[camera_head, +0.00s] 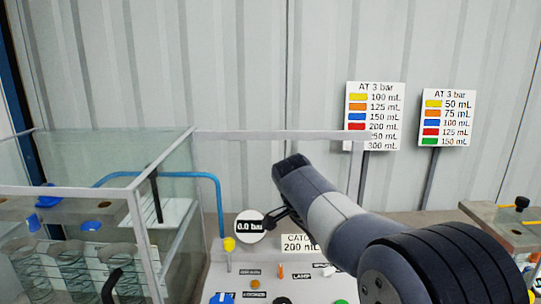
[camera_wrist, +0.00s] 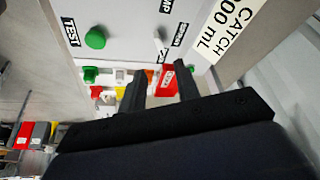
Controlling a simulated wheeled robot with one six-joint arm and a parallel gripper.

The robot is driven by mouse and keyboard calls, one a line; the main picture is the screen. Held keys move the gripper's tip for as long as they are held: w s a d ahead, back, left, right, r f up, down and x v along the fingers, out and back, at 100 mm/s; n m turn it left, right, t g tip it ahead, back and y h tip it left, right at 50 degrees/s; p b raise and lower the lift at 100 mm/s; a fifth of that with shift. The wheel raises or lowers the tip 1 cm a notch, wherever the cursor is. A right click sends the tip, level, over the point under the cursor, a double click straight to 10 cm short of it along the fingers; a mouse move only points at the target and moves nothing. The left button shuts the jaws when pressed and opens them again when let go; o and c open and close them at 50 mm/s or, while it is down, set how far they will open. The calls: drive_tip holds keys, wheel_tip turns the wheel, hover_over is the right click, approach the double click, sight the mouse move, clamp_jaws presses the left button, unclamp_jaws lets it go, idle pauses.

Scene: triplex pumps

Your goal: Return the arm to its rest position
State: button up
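My arm reaches in from the lower right in the head view, its dark and grey links stretched over the control panel (camera_head: 222,280). My gripper (camera_head: 270,222) is beside the round white gauge reading 0.0 bar (camera_head: 245,227) and partly overlaps it in the picture. In the wrist view the two black fingers of my gripper (camera_wrist: 161,84) stand apart, with nothing held between them. A red object (camera_wrist: 167,82) shows behind the gap. I cannot tell how near the fingertips are to the panel.
A glass tank (camera_head: 165,215) stands at left, with a blue pipe (camera_head: 217,195). A yellow knob (camera_head: 229,244) and a "CATCH 200 mL" sign (camera_head: 298,243) are close to the arm. Two colour charts (camera_head: 374,116) (camera_head: 447,118) stand behind. A bench (camera_head: 490,222) is at right.

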sight(328, 278)
drive_tip(key=x, duration=1)
drive_tip(key=shift+d+f, duration=0.1)
drive_tip(key=shift+s+n+p, duration=0.15)
drive_tip(key=shift+n+p, duration=0.2)
drive_tip(key=shift+n, duration=0.55)
drive_tip(key=n+t+y+p, duration=0.1)
drive_tip(key=n, duration=0.2)
drive_tip(key=n+y+p, duration=0.1)
drive_tip(key=n, duration=0.1)
drive_tip(key=n+p, duration=0.2)
drive_tip(key=shift+d+t+y, duration=0.15)
drive_tip(key=shift+t+y, duration=0.25)
drive_tip(key=shift+n+y, duration=0.3)
drive_tip(key=shift+n, duration=0.6)
drive_tip(key=shift+p, duration=0.3)
drive_tip(key=shift+s, duration=0.1)
